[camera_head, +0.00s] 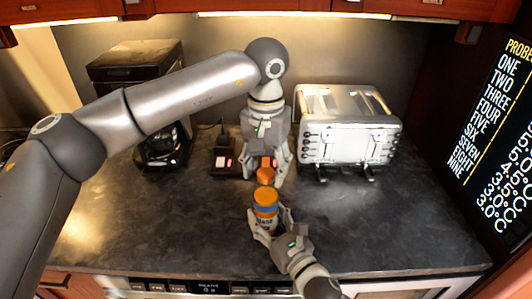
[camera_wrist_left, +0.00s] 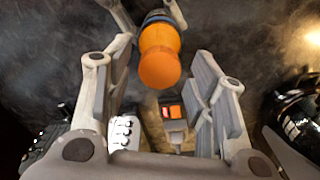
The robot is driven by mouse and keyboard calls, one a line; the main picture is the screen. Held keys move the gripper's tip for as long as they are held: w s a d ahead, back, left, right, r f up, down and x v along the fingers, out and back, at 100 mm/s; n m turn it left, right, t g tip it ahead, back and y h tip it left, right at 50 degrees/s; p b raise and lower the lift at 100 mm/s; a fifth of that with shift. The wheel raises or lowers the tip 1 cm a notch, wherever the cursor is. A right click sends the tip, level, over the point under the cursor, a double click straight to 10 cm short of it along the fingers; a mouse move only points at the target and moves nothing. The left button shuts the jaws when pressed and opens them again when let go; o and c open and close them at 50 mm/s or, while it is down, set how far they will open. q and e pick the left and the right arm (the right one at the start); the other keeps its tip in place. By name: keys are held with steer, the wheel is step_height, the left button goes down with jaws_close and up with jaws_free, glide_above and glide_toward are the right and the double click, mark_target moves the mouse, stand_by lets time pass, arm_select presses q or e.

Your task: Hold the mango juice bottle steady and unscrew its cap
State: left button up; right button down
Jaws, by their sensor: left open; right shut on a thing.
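The mango juice bottle (camera_head: 265,211) stands upright over the counter, with an orange upper part, a blue band and a partly hidden label. My right gripper (camera_head: 264,228) is shut around its lower body. The orange cap (camera_head: 265,175) shows above the bottle's shoulder; I cannot tell whether it is still seated on the neck. My left gripper (camera_head: 268,178) points down behind the cap, open. In the left wrist view, the cap (camera_wrist_left: 158,69) lies toward the top of the picture, apart from both fingers of the left gripper (camera_wrist_left: 152,72).
A silver toaster (camera_head: 348,130) stands right of my left gripper. A dark coffee maker (camera_head: 140,75) stands at the left. The dark countertop (camera_head: 165,225) is clear at front left.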

arm_select(q)
steer(key=shift+f, duration=0.25)
arm_select(e)
steer(key=shift+f, duration=0.1)
